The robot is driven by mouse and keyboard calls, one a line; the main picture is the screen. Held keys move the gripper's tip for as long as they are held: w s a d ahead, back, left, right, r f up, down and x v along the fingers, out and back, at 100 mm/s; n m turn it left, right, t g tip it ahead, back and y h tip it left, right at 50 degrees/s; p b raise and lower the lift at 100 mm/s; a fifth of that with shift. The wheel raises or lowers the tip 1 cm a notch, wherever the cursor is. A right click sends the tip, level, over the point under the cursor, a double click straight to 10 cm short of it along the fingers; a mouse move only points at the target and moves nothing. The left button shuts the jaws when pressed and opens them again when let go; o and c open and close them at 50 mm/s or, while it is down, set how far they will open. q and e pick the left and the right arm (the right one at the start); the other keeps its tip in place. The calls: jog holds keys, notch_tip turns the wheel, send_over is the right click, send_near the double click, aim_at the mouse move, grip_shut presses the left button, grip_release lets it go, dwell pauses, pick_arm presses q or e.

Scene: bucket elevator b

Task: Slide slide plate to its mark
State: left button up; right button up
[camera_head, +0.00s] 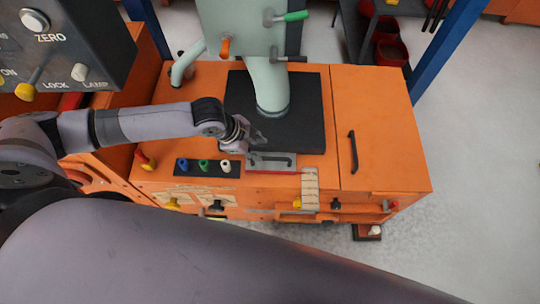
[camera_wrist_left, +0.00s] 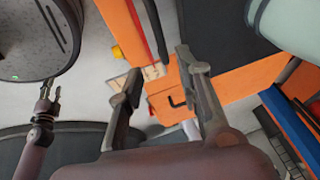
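The slide plate (camera_head: 272,167) is a small grey plate with a dark bar handle and a red strip along its front edge. It lies on the orange cabinet top, in front of the black mat. My left gripper (camera_head: 256,140) is open just above and behind the plate's left part, over the mat's front edge. In the left wrist view my left gripper (camera_wrist_left: 160,82) has its fingers wide apart with nothing between them. I cannot make out which marking is the plate's mark. My right gripper (camera_wrist_left: 49,92) shows small in the left wrist view, its fingers apart and empty.
A pale green pipe (camera_head: 268,85) stands on the black mat (camera_head: 305,125). Coloured knobs (camera_head: 204,165) sit left of the plate, and a beige strip (camera_head: 310,188) lies right of it. A black handle (camera_head: 352,152) is on the clear right part of the cabinet.

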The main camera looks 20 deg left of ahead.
aim_at(272, 158)
pick_arm(q)
jog(key=b+x, duration=0.1)
jog(key=x, duration=0.9)
grip_shut()
dwell(0.6)
